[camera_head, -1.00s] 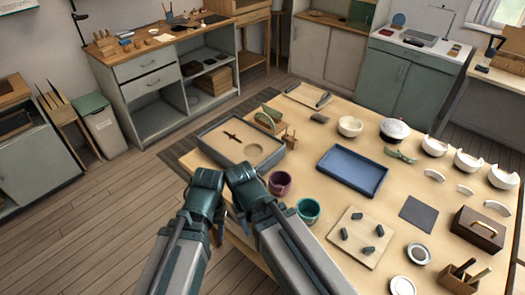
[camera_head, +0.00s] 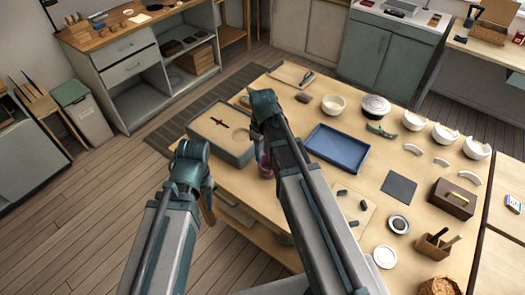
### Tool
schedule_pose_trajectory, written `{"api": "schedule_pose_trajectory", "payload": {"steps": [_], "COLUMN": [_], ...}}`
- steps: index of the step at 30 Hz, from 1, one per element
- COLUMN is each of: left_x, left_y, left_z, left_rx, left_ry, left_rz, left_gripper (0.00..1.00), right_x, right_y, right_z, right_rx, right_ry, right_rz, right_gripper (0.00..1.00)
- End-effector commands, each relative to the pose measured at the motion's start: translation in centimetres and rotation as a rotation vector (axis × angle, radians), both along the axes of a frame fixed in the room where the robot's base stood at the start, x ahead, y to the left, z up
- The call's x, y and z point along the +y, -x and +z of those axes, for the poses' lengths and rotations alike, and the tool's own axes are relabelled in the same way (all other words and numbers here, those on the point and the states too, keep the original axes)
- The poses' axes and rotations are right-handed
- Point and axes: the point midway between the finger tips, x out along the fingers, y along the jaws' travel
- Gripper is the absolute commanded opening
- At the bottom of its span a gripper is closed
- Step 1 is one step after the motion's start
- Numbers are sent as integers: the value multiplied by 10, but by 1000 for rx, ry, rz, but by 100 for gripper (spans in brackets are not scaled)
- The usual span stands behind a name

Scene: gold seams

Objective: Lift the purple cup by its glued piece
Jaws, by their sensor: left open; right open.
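The purple cup (camera_head: 263,167) stands on the table close to its left front edge. My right arm covers most of it, and only a narrow strip shows. Its glued piece and gold seam cannot be made out. My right arm reaches over the cup, its teal joint above and beyond it. My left arm ends in a teal joint left of the cup, by the table's front edge. The jaws of both grippers are hidden behind my arms, so their distance from the cup cannot be told.
A grey tray (camera_head: 203,129) with a dark tool lies left of my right arm. A blue tray (camera_head: 338,150), a cream bowl (camera_head: 333,106) and a dark square mat (camera_head: 398,187) lie to the right. A wooden board with dark pegs is partly covered by my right arm.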

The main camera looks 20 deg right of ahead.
Motion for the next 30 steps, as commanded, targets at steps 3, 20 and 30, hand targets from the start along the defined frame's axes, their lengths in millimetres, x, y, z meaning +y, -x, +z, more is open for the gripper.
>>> {"api": "schedule_pose_trajectory", "payload": {"steps": [3, 20, 30], "left_x": [0, 0, 0], "left_y": [0, 0, 0], "left_z": [-10, -52, -77], "left_rx": [0, 0, 0], "left_ry": [0, 0, 0], "left_rz": [0, 0, 0], "left_gripper": [50, 50, 50], "right_x": [0, 0, 0], "right_y": [0, 0, 0], "right_z": [-10, -52, -77], "right_rx": [0, 1, 0], "right_ry": [0, 1, 0], "right_rz": [0, -1, -1], "right_gripper": [42, 42, 42]}}
